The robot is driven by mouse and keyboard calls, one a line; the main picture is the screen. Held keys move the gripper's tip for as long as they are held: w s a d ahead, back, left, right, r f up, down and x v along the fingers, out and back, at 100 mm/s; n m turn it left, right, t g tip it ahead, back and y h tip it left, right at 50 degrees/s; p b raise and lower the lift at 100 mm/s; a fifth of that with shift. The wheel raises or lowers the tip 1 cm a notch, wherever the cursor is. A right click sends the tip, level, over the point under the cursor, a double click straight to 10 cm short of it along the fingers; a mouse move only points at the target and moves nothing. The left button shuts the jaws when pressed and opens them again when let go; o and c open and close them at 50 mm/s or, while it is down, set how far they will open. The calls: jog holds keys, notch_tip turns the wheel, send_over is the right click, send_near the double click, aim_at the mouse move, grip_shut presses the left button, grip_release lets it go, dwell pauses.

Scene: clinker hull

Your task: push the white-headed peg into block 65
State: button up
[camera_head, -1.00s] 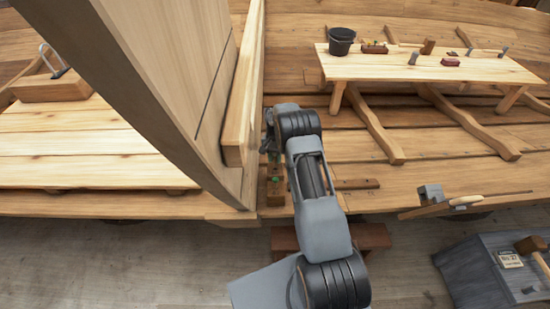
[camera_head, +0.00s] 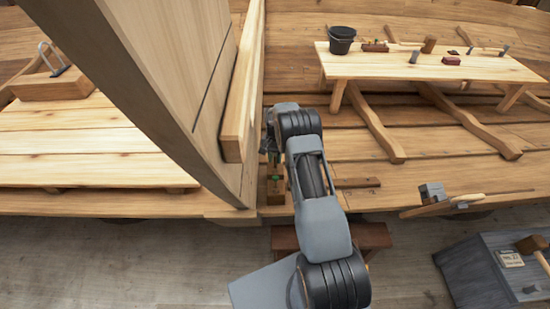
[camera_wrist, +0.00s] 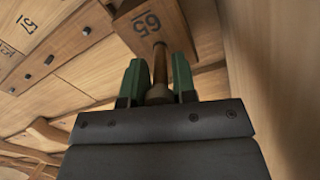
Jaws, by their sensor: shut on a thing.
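My gripper (camera_wrist: 160,75), with green fingertips, is shut on a peg (camera_wrist: 160,68). The peg's brown shaft points away from my palm, and its round head (camera_wrist: 159,94) sits between the fingers near the palm; it looks tan-grey in the shade. Block 65 (camera_wrist: 176,16) is a wooden block with its number on the facing side, straight ahead of the peg. The shaft's far end overlaps the block's face in the picture; I cannot tell whether it is in a hole. In the head view my gripper (camera_head: 272,155) is partly hidden by my arm, above a wooden block (camera_head: 275,191).
A tall plank wall (camera_head: 150,70) stands close to the left of my gripper; it fills the right of the wrist view. A block marked 57 (camera_wrist: 28,22) lies at upper left there. A bench (camera_head: 430,68) with a bucket (camera_head: 341,40) stands at back right.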

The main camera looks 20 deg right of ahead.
jog(key=shift+b+x, duration=0.65)
jog(key=shift+x, duration=0.3)
jog(key=o, duration=1)
jog(key=shift+c, duration=0.2)
jog(key=shift+p+v, duration=1.15)
jog(key=shift+v, duration=2.9)
